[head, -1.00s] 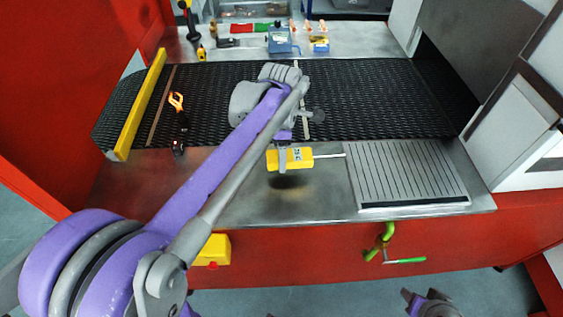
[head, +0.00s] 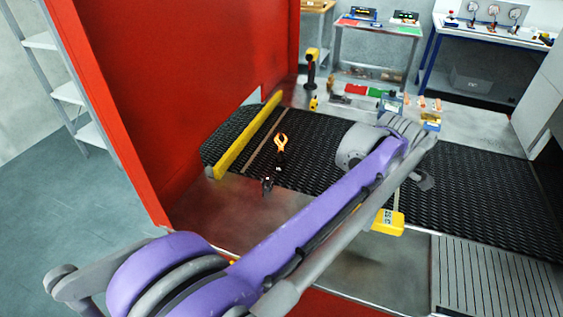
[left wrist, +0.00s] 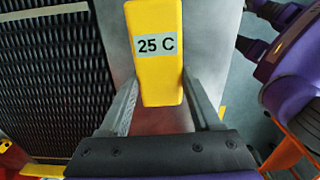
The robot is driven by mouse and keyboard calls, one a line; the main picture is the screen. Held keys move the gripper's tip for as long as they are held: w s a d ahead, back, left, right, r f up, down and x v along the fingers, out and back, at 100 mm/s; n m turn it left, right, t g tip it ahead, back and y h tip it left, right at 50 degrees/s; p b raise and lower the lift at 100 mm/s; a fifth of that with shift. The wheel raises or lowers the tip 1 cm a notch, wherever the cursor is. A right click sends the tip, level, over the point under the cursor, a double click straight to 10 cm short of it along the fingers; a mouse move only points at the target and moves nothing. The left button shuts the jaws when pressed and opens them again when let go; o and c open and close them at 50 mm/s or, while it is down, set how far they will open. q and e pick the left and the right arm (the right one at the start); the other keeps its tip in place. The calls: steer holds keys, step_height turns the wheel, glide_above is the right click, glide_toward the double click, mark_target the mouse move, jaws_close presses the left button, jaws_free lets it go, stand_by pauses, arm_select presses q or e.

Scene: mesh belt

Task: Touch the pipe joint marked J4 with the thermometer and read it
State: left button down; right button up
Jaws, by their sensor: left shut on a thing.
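The thermometer is a yellow block (head: 388,222) above the metal front ledge, right of centre in the head view. In the left wrist view the thermometer (left wrist: 158,75) has a label reading "25 C". My left gripper (left wrist: 160,98) is shut on it, one finger on each side; in the head view my own arm largely hides this gripper. The probe tip is not visible now. My right gripper (left wrist: 248,26) appears at the upper right of the left wrist view, its dark fingers apart and empty. No pipe joint and no J4 mark show in the current views.
A black mesh belt (head: 310,160) runs behind the ledge, with a yellow bar (head: 240,143) across its left end. A red panel (head: 190,70) rises at left.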

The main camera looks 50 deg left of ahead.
stand_by(0.5)
